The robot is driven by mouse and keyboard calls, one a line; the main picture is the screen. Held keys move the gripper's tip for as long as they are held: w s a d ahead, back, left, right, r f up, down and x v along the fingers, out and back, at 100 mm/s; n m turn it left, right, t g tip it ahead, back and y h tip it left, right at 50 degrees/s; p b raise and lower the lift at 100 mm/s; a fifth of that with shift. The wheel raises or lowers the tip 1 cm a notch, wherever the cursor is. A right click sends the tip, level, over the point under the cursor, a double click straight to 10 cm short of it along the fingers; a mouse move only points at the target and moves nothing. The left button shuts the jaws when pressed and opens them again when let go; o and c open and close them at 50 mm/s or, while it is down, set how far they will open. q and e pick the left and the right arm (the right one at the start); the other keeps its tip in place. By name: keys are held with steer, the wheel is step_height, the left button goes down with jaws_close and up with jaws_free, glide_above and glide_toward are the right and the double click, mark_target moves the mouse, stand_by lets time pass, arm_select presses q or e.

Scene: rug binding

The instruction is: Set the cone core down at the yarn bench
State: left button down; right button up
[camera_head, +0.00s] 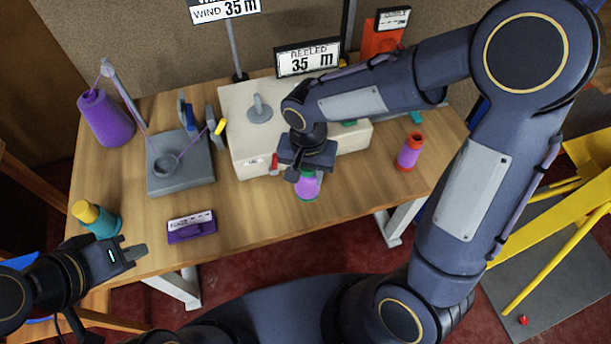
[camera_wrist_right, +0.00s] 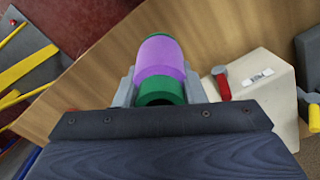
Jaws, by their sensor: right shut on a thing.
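My right gripper (camera_head: 304,172) is shut on a cone core (camera_head: 307,187) with a purple band and green ends. In the right wrist view the cone core (camera_wrist_right: 160,60) sits between the two grey fingers (camera_wrist_right: 165,88), over the wooden bench top. Whether its base touches the wood cannot be told. The yarn bench (camera_head: 265,215) is a wooden table. My left gripper (camera_head: 130,254) is at the bench's front left, near a teal and yellow cone; its finger gap is not clear.
A purple and orange cone (camera_head: 409,152) stands to the right. A cream machine (camera_head: 245,140) is behind the right gripper. A grey winder plate (camera_head: 180,175), a purple yarn cone (camera_head: 105,118) and a labelled purple block (camera_head: 192,228) are on the left. Bare wood lies at front centre.

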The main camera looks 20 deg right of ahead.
steer(key=shift+w+d+f, duration=0.15)
steer(key=shift+w+f, duration=0.9)
steer(key=shift+f, duration=0.2)
steer(key=shift+w+f, duration=0.2)
steer(key=shift+f, duration=1.5)
steer(key=shift+f, duration=0.2)
steer(key=o, duration=1.1)
steer(key=shift+c, duration=0.2)
steer(key=shift+r, duration=0.1)
